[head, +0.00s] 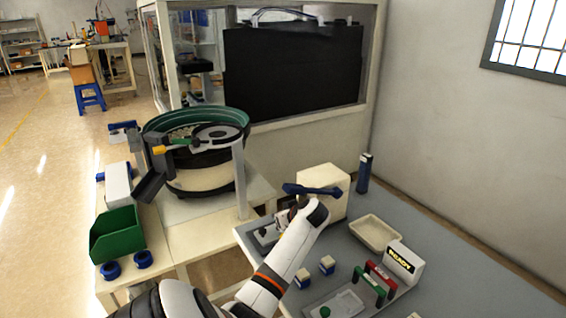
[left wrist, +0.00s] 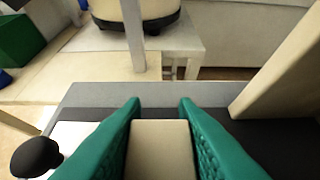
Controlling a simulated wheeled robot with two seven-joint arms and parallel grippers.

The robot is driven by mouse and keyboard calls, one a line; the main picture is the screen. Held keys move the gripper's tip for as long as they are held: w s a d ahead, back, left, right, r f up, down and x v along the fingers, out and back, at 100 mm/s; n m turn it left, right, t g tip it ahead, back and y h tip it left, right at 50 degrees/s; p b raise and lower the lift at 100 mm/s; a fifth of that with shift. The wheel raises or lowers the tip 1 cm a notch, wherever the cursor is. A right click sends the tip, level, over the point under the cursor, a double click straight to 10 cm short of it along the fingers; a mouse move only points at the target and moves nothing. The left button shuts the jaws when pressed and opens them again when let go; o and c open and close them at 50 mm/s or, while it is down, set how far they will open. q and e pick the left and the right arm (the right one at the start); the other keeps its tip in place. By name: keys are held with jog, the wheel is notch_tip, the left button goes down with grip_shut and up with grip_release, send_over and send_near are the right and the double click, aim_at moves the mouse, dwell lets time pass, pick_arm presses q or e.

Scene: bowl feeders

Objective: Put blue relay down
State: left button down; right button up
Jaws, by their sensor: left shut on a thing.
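My left gripper (left wrist: 160,110) has green fingers closed on the sides of a block with a cream top, the held relay (left wrist: 160,150). Its blue part is hidden in the left wrist view. In the head view my left gripper (head: 284,217) is small and partly covered by my own arm, above a grey fixture (head: 259,240) beside the cream box. I cannot tell whether the relay touches the fixture. Two cream-topped blue blocks (head: 302,277) (head: 327,264) stand on the grey table. My right gripper is not in view.
A cream box (head: 325,186) with a blue lever stands close by the gripper. A black knob (left wrist: 36,156) sits left of the fingers. A cream tray (head: 375,232), a READY sign (head: 402,260), red and green handles, and a bowl feeder (head: 196,150) stand around.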

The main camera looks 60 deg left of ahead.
pick_arm(q)
jog(key=shift+f, duration=0.1)
jog(key=c, duration=1.1)
grip_release()
jog(key=shift+c, duration=0.2)
jog(key=shift+r, duration=0.2)
jog(key=v, duration=1.2)
jog(key=shift+p, duration=0.35)
